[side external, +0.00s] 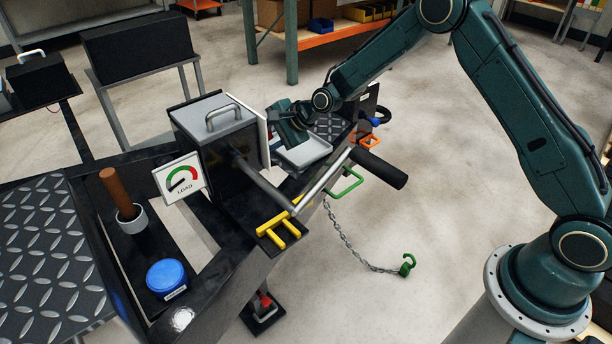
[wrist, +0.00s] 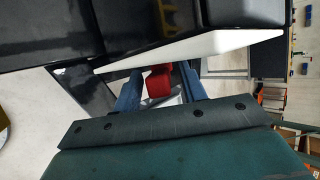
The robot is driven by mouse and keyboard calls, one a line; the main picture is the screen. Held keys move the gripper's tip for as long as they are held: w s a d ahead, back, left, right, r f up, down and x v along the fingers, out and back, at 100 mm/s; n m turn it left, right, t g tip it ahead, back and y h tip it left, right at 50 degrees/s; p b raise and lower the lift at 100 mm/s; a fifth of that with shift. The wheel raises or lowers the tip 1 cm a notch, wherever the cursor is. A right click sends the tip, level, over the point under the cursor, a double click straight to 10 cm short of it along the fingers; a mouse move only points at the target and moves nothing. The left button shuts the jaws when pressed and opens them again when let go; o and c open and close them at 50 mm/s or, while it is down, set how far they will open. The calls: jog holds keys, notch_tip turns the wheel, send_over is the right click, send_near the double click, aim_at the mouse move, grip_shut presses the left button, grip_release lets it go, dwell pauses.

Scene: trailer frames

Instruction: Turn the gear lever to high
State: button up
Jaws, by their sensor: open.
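In the wrist view, my gripper (wrist: 159,80) is open, with its two blue-grey fingers either side of a red block (wrist: 158,83). The red block may be the gear lever's knob; I cannot tell whether either finger touches it. In the side view, my gripper (side external: 284,112) is close to the right of a white panel (side external: 263,130) on the black gearbox housing (side external: 213,140). The red block is hidden there, and no high or low marking is readable. The white panel's edge (wrist: 190,49) shows just above the fingers in the wrist view.
A crank bar with a black grip (side external: 379,168) juts out in front of the housing. Yellow (side external: 279,228), green (side external: 344,184) and orange (side external: 368,139) brackets line the frame. A grey tray (side external: 304,152) is below my gripper. A chain (side external: 347,240) hangs down to the floor.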

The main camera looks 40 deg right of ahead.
grip_shut()
jog(key=shift+w+r+g, duration=0.15)
jog(key=shift+g, duration=0.15)
jog(key=shift+w+r+m+g, duration=0.2)
jog(key=shift+w+g, duration=0.1)
jog(key=shift+g, duration=0.4)
jog(key=shift+w+r+m+g, duration=0.2)
jog(key=shift+w+g, duration=0.1)
jog(key=shift+g, duration=0.4)
jog(key=shift+w+g, duration=0.15)
jog(key=shift+g, duration=0.15)
jog(key=shift+w+r+m+g, duration=0.1)
jog(key=shift+w+m+g, duration=0.2)
jog(key=shift+g, duration=0.45)
jog(key=shift+w+r+m+g, duration=0.1)
jog(key=shift+w+g, duration=0.25)
jog(key=shift+g, duration=0.4)
grip_release()
